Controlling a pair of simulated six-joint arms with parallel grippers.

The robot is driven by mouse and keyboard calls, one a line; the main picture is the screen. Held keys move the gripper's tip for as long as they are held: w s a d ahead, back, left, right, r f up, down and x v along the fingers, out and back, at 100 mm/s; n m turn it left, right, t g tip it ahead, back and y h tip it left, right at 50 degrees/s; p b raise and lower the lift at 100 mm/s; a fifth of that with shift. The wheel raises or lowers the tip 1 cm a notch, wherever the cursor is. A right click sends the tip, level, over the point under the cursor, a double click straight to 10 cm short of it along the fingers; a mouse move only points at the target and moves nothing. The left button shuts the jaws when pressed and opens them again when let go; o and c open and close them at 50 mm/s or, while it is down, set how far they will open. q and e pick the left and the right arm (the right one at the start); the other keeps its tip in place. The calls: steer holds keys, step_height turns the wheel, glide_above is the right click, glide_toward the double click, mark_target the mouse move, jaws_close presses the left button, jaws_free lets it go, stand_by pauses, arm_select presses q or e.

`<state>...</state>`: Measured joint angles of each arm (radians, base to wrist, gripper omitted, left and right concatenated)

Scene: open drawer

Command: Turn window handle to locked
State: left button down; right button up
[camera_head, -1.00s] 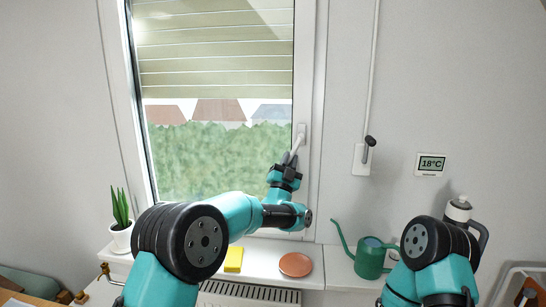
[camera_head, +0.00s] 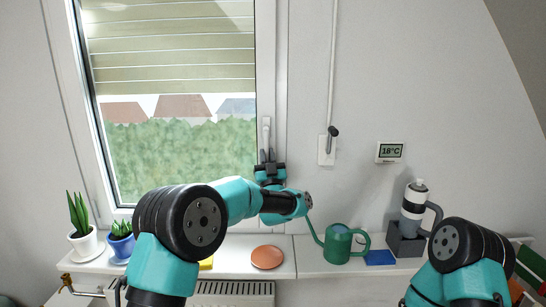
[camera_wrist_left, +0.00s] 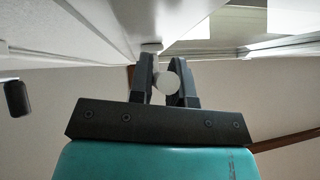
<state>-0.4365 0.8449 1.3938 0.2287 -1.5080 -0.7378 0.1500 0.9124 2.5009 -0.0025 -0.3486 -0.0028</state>
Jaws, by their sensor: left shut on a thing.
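The white window handle (camera_head: 266,133) is on the right side of the window frame and points straight down. My left gripper (camera_head: 267,157) is shut on the handle's lower end in the head view. In the left wrist view, the handle's round white end (camera_wrist_left: 166,83) sits between the two dark fingers of the left gripper (camera_wrist_left: 163,76). The fingers hide part of the handle's lower end in the head view. Of my right arm only a link shows at the lower right; its gripper is out of view.
On the sill stand two potted plants (camera_head: 120,245), an orange-brown saucer (camera_head: 267,257), a green watering can (camera_head: 340,245) and a blue item (camera_head: 380,258). A grey bottle (camera_head: 414,208) stands on a dark block. A blind crank (camera_head: 331,136) hangs right of the window.

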arm_select(q)
steer(key=c, duration=1.1)
jaws_free()
steer(key=v, duration=1.7)
steer(key=shift+s+f, duration=0.15)
steer(key=shift+d, duration=0.1)
